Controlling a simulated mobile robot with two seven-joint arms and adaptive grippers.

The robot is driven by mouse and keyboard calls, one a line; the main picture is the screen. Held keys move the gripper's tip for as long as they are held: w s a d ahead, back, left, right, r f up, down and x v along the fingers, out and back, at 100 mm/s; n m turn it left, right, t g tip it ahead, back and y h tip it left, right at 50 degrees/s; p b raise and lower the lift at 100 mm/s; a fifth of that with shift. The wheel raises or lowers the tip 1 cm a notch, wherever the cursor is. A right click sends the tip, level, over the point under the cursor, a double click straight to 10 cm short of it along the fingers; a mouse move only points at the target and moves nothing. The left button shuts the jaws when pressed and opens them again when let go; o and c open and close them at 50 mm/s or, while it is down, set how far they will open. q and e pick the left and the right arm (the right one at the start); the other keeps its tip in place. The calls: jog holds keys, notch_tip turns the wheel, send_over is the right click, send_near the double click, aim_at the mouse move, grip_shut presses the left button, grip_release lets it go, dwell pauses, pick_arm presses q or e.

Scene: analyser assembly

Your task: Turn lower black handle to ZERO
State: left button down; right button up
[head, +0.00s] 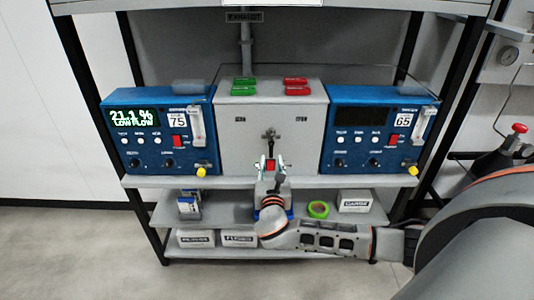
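The grey box (239,122) stands in the middle of the upper shelf, between two blue analysers. A dark valve-like fitting (270,134) is on its front face, with a thin dark part running down from it. My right gripper (271,160) points at the lower front of the box, just below this fitting. Its light fingers show on both sides of a small red patch. The gripper covers that area, so I cannot make out a separate lower black handle or whether the fingers touch it. My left gripper is not in view.
The left analyser (145,163) has a lit display reading 21.1 % LOW FLOW; the right analyser (378,161) has a dark display. Green tape (318,209) and a white box (354,201) lie on the lower shelf, close to my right arm. Red and green blocks top the grey box.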

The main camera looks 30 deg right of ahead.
aim_at(271, 151)
jog(key=x, duration=0.5)
jog(key=shift+w+d, duration=0.15)
jog(key=shift+w, duration=0.25)
jog(key=shift+c, duration=0.4)
grip_shut()
